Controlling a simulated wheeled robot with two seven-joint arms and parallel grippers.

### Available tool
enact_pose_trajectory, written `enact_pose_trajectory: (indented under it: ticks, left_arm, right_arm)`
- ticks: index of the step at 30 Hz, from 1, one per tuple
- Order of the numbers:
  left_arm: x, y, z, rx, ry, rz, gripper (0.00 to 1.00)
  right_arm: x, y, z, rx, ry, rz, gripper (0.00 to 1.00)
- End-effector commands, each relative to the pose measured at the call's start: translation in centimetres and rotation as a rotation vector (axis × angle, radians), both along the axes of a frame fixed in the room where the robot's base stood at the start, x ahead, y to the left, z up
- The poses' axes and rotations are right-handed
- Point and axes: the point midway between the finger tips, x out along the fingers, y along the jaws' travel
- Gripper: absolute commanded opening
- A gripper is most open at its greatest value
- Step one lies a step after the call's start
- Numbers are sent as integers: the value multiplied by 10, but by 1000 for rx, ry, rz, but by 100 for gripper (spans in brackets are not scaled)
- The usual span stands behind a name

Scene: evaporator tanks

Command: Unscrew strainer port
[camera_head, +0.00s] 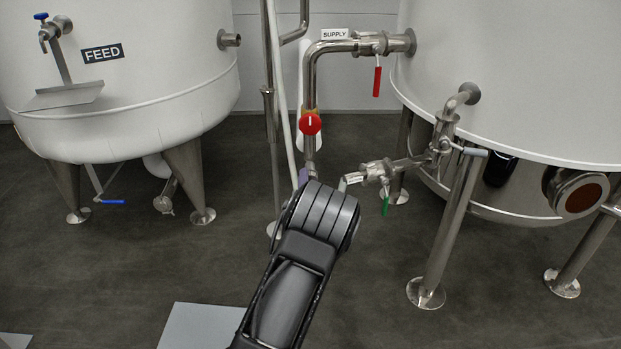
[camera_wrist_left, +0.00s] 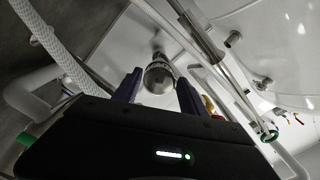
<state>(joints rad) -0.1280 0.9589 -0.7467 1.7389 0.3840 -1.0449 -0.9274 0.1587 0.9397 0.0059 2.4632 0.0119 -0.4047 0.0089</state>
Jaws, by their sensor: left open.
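A round, ridged metal fitting, which looks like the strainer port (camera_wrist_left: 158,80), shows its blunt end in the left wrist view. My left gripper (camera_wrist_left: 160,76) is open, with one dark blue finger on each side of the fitting. The gaps on both sides show, so the fingers do not appear to grip it; how deep it sits between them is hard to tell. In the head view only a bit of a purple finger of my left gripper (camera_head: 303,177) shows beyond my wrist. My arm hides the fitting there. My right gripper is out of view.
A supply pipe with a red round knob (camera_head: 310,123) rises just beyond my wrist. A valve with a green handle (camera_head: 385,200) is close on the right. Tank legs (camera_head: 447,225) stand further right. The feed tank (camera_head: 120,80) is at left. Open floor lies in front.

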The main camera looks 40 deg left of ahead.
Motion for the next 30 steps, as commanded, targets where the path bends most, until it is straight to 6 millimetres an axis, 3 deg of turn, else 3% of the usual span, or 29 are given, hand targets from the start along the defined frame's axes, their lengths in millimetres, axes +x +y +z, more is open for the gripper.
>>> enact_pose_trajectory:
  ticks: [4, 12, 22, 30]
  left_arm:
    - [0, -1, 1, 60, 47, -2, 50]
    - [0, -1, 0, 352, 269, -1, 50]
    - [0, -1, 0, 388, 296, 0, 50]
    - [1, -2, -1, 698, 530, -2, 50]
  right_arm:
    - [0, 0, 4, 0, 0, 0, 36]
    - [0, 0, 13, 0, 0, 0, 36]
    - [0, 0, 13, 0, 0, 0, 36]
    - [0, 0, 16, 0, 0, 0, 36]
